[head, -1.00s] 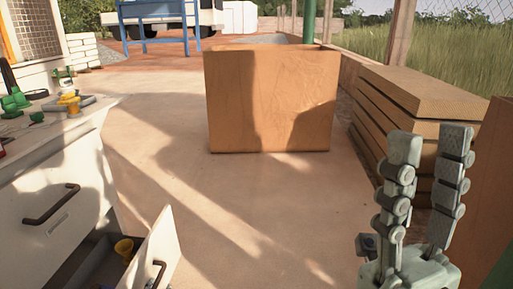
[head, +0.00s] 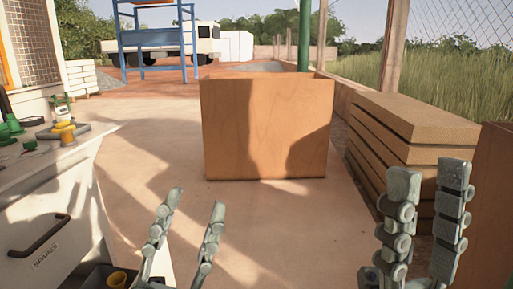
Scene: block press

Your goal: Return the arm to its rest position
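My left gripper (head: 195,203) has come up at the bottom of the head view, left of centre, with its two fingers apart and nothing between them. It is in front of the open drawer's white front panel (head: 164,265), partly covering it; I cannot tell whether they touch. My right gripper (head: 428,175) stands at the lower right with its fingers upright and apart, empty. The lower parts of both grippers are cut off by the picture's edge.
A white cabinet (head: 45,205) stands at the left, with yellow and green pieces on top. A yellow cup (head: 117,279) is in its open drawer. A wooden box (head: 266,128) stands ahead, and stacked boards (head: 415,118) lie at the right. The floor between is clear.

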